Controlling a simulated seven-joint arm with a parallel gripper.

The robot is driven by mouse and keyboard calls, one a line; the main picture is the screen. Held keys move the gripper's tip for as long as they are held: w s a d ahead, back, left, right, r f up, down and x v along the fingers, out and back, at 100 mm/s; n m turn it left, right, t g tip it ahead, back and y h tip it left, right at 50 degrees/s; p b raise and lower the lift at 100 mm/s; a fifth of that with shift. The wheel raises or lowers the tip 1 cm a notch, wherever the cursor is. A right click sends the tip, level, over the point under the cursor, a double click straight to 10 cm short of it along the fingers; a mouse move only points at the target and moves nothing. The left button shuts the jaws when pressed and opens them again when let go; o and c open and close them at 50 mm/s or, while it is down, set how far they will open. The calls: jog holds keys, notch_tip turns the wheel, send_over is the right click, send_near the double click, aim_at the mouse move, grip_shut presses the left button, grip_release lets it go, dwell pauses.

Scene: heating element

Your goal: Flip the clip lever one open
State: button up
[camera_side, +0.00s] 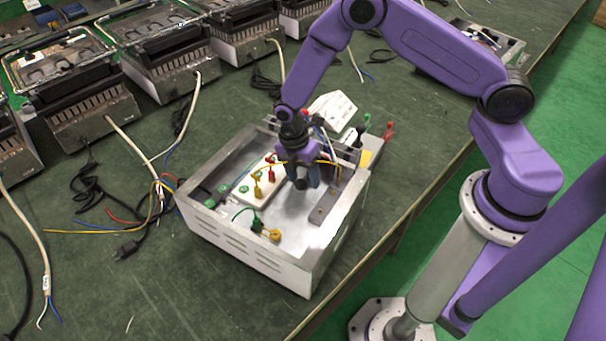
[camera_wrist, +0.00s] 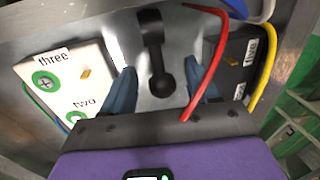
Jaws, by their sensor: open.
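A white terminal block in the wrist view (camera_wrist: 62,78) carries the labels "three" and "two"; no label "one" shows there. In the side view the block (camera_side: 247,196) lies inside the metal box, with a red clip (camera_side: 269,162) and a yellow clip (camera_side: 257,186) on it. I cannot tell which part is clip lever one. My gripper (camera_wrist: 165,76), also in the side view (camera_side: 304,184), is inside the box, right of the block. Its blue fingers are apart and hold nothing. A black round-ended lever (camera_wrist: 155,50) shows between them; contact is unclear.
The open metal box (camera_side: 230,249) has walls around my gripper. A red wire (camera_wrist: 214,60) crosses near the right finger. A black block labelled "live" (camera_wrist: 235,62) and a yellow wire (camera_wrist: 266,80) are to the right. A green-wired yellow clip (camera_side: 271,234) lies near the front wall.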

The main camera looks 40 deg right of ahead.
aim_at(306, 180)
grip_shut()
jog(key=shift+r, duration=0.1)
jog(key=y, duration=0.1)
jog(key=d+r+y, duration=0.1)
jog(key=y, duration=0.1)
jog(key=g+y, duration=0.1)
jog(key=shift+w+d+r, duration=0.25)
jog(key=shift+w+d+r+n+g+y, duration=0.15)
jog(key=shift+d+g+y, duration=0.15)
jog(key=shift+y, duration=0.5)
jog(key=shift+d+r+n+g+y, duration=0.15)
jog(key=shift+d+y, duration=0.1)
jog(key=shift+y, duration=0.55)
jog(key=shift+w+d+r+n+g+y, duration=0.15)
jog(key=shift+d+g+y, duration=0.15)
jog(key=shift+y, duration=0.5)
grip_release()
jog(key=shift+s, duration=0.1)
